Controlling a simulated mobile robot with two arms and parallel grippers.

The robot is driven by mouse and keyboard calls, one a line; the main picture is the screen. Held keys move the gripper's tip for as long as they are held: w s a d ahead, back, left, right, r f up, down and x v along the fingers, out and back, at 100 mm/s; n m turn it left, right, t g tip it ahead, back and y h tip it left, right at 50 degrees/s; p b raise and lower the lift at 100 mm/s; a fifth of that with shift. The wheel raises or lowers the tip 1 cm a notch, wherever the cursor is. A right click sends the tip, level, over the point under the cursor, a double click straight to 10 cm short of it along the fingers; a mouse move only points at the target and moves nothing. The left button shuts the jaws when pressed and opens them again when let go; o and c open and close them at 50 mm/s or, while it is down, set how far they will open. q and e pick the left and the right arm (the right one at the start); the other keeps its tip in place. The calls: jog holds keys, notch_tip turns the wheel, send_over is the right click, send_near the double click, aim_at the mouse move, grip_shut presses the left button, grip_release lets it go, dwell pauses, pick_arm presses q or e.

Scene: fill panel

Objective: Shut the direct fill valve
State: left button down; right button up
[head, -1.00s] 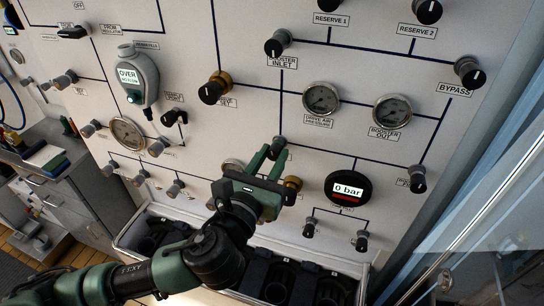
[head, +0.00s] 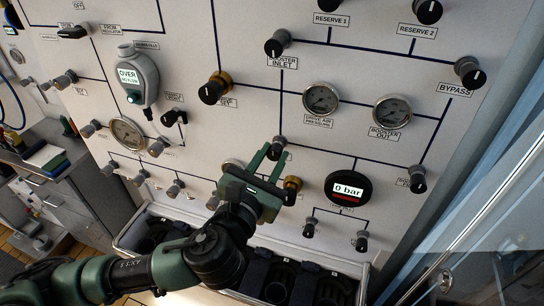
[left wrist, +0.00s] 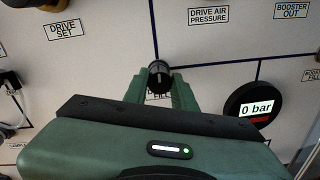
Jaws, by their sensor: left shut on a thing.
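The knob my left gripper holds (head: 279,145) sits on the white panel below the drive air pressure gauge, on a dark blue line. My left gripper (head: 268,158) is shut on this knob, with a finger on each side. In the left wrist view the black knob (left wrist: 159,84) shows between the fingertips, with a pale mark on its face. My right gripper is not in view.
Knob valves such as the bypass (head: 469,72) and gauges (head: 322,98) stick out nearby. A rack (head: 330,265) of dark holders stands below. A glass door (head: 490,180) is at right.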

pick_arm(q)
jog(key=c, duration=1.2)
grip_release()
jog(key=shift+f, duration=0.1)
jog(key=shift+o, duration=0.2)
jog(key=shift+s+a, duration=0.1)
jog(key=shift+s, duration=0.15)
jog(key=b+v, duration=0.2)
jog(key=v, duration=0.5)
jog(key=shift+a, duration=0.15)
